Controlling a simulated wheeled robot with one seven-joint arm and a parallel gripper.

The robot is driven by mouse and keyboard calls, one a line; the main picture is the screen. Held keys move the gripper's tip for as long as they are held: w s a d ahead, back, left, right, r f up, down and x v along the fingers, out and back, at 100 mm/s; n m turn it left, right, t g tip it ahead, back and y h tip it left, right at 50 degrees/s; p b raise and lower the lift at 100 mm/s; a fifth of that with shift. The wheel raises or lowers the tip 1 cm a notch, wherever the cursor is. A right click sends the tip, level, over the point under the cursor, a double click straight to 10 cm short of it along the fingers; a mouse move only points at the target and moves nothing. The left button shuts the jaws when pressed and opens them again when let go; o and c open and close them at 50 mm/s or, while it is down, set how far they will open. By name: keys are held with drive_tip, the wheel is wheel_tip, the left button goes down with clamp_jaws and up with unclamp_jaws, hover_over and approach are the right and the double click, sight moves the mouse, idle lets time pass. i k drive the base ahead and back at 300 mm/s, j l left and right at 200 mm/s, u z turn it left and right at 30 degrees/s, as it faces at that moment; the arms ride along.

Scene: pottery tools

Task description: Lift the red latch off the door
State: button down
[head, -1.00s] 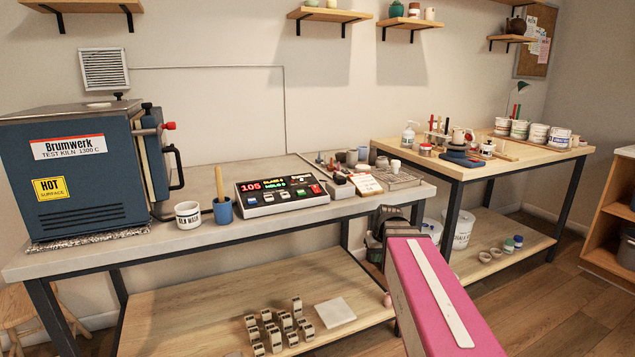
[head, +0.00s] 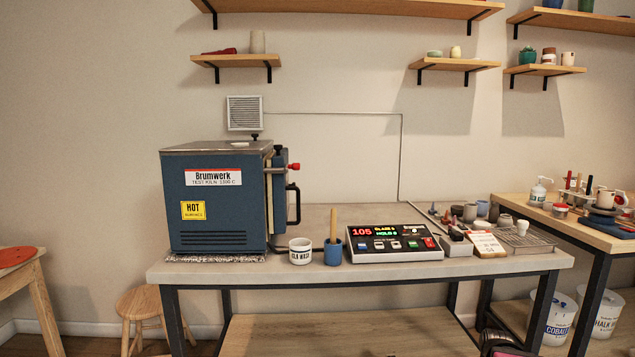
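The blue test kiln (head: 215,225) stands on the left end of the grey worktable. Its door (head: 280,200) is on the right side, seen edge-on, with a black handle (head: 294,204). The red latch (head: 294,168) shows as a small red end at the upper right of the door, on a light bar. My gripper (head: 497,342) is at the bottom edge, low and in front of the table, far to the right of the kiln. It is dark and mostly cut off, so its fingers cannot be made out.
On the worktable (head: 400,275), right of the kiln, stand a white pot (head: 300,252), a blue cup (head: 333,254) with a wooden stick, and a controller box (head: 394,244). A stool (head: 140,305) is at left. Shelves hang above.

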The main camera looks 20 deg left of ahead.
sight(295, 165)
drive_tip(key=i+u, duration=0.1)
drive_tip(key=u, duration=0.35)
drive_tip(key=l+u, duration=0.1)
drive_tip(key=u, duration=0.35)
drive_tip(key=i+l+u, duration=0.1)
drive_tip(key=u, duration=0.35)
drive_tip(key=i+l+u, duration=0.1)
drive_tip(key=u, duration=0.35)
